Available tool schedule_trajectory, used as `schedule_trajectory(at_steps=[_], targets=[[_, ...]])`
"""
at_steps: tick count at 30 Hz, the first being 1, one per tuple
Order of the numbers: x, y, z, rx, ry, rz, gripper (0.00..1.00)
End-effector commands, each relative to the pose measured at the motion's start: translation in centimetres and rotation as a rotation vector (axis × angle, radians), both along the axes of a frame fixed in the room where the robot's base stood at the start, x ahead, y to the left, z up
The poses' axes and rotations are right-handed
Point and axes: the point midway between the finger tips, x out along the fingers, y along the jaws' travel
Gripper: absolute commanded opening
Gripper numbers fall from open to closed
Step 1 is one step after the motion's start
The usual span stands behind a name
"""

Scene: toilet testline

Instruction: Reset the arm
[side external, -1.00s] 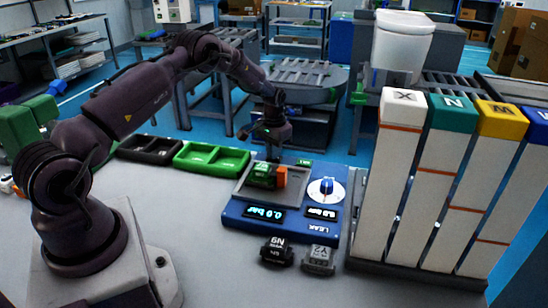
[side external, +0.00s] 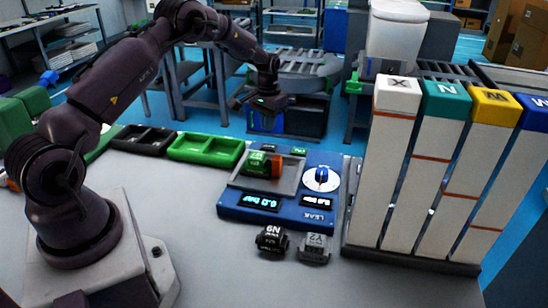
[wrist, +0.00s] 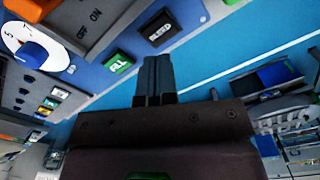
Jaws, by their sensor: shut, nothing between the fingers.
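My gripper (side external: 262,104) is raised in the air above and behind the blue leak-test station (side external: 235,212) in the side external view. In the wrist view my gripper's fingers (wrist: 155,62) are together with nothing between them. The station carries a green and orange part (side external: 262,164) in its grey recess, a white dial with a blue knob (side external: 321,176), and two lit displays.
Two small blocks, one black (side external: 271,239) and one grey (side external: 315,247), lie in front of the station. Tall white columns with coloured caps (side external: 397,90) stand at the right. A green tray (side external: 205,150) and a black tray (side external: 143,139) lie at the back left. The front table is clear.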

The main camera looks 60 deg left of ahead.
Motion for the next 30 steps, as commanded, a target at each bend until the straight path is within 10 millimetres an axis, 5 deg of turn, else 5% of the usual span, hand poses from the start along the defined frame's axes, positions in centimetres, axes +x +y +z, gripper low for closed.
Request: schedule_trajectory(at_steps=[5, 14, 21, 30], targets=[[-3.1, -1.7, -0.8, -0.033, 0.071, 0.036, 0.0], [-7.6, -8.2, 8.6, -0.018, 0.041, 0.021, 0.0], [-13.4, -14.3, 16.1, 0.01, -0.05, -0.035, 0.0], [-22.1, -20.4, 21.3, 0.044, -0.215, -0.136, 0.0]])
